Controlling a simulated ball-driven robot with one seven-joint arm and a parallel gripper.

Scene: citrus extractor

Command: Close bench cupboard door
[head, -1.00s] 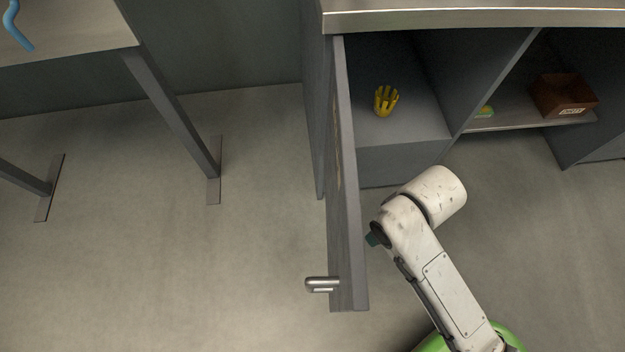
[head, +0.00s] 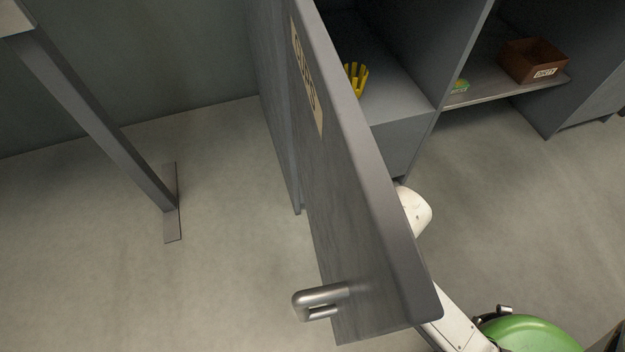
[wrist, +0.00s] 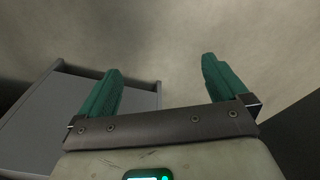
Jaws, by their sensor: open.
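The grey cupboard door (head: 350,170) stands open in the head view, swung out from the bench cupboard (head: 395,130). It has a metal handle (head: 322,300) near its free end and a pale label on its outer face. My arm is behind the door, on its inner side, and the door hides most of it. My gripper (wrist: 165,85) shows in the wrist view with its two green fingers apart and nothing between them. The head view does not show the fingers, so I cannot tell whether my gripper touches the door.
A yellow slotted cup (head: 356,78) stands inside the open cupboard. A table leg (head: 95,120) stands at left. The floor between it and the door is clear.

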